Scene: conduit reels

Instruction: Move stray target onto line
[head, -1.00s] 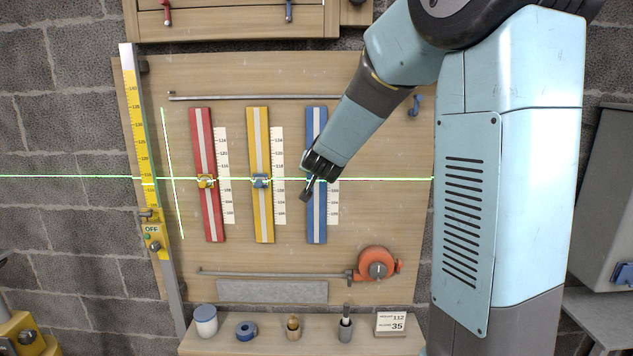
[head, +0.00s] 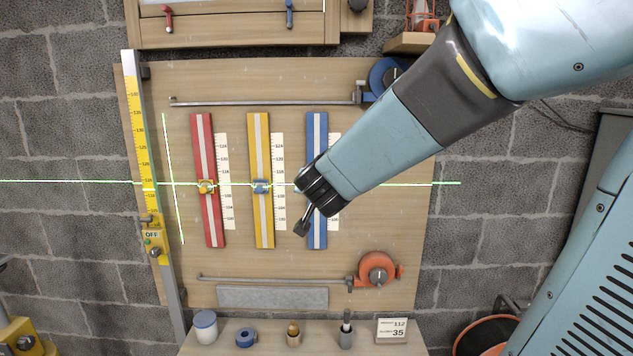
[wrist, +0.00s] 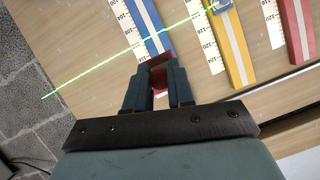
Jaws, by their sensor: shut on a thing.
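The blue rail (head: 317,140) is the right-hand one of three upright rails on the wooden board. My gripper (head: 304,180) is at this rail, with its fingers toward the board. In the wrist view the gripper (wrist: 159,88) is shut on a red target (wrist: 160,76) at the blue rail (wrist: 150,25). The head view hides this target behind the gripper. The green line (head: 225,184) crosses all three rails. In the wrist view the green line (wrist: 105,63) crosses the blue rail a little apart from the red target.
A yellow target (head: 206,186) on the red rail and a blue target (head: 261,187) on the yellow rail sit at the green line. A blue reel (head: 386,75) and an orange reel (head: 378,270) are on the board's right. A shelf below holds small pots.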

